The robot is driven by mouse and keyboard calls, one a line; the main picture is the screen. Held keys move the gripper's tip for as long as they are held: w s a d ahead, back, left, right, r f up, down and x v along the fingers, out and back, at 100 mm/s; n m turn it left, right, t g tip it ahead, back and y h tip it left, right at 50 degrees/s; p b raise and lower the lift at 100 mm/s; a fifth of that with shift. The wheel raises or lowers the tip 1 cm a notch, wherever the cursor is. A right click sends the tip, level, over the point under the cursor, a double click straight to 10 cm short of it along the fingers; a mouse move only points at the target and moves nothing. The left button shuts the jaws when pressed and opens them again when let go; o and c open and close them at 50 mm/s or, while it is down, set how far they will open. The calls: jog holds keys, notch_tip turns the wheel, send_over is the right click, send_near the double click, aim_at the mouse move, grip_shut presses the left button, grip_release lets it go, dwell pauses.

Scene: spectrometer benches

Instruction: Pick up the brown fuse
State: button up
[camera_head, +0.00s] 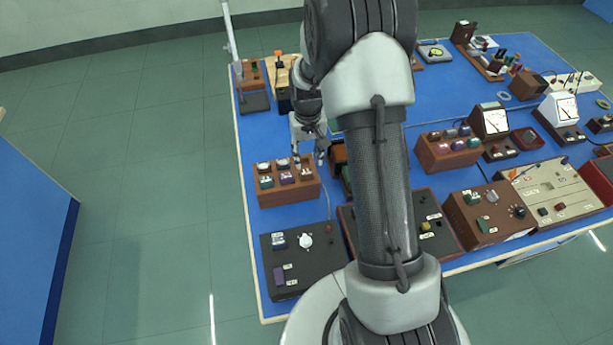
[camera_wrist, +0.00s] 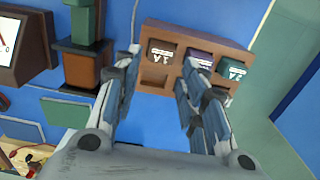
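The brown fuse (camera_wrist: 161,52) has a dark top with white marking. It sits in a slot at the left end of a brown wooden fuse block (camera_wrist: 205,38) in the wrist view. A purple fuse (camera_wrist: 199,58), partly behind a finger, and a green fuse (camera_wrist: 231,72) sit beside it. My gripper (camera_wrist: 163,56) is open and empty, its fingertips on either side of the brown fuse in the picture. I cannot tell the remaining height. In the head view my gripper (camera_head: 309,160) is above the right end of the block (camera_head: 289,194).
A black panel box (camera_head: 300,262) stands in front of the block on the blue bench. Another fuse box (camera_head: 447,154) and several instruments stand to the right. A stand with a pole (camera_head: 254,102) is behind. Open floor lies left of the bench.

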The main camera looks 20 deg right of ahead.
aim_at(307, 171)
jog(key=f, duration=0.3)
jog(key=f+b, duration=0.1)
jog(key=f, duration=0.3)
jog(key=shift+w+a+f, duration=0.1)
jog(key=shift+w+f, duration=0.1)
jog(key=shift+f, duration=0.05)
jog(key=c, duration=0.7)
jog(key=shift+o, duration=0.2)
jog(key=shift+r, duration=0.1)
notch_tip(307, 171, up, 23)
jog(key=p, duration=0.5)
jog(key=shift+p, duration=0.35)
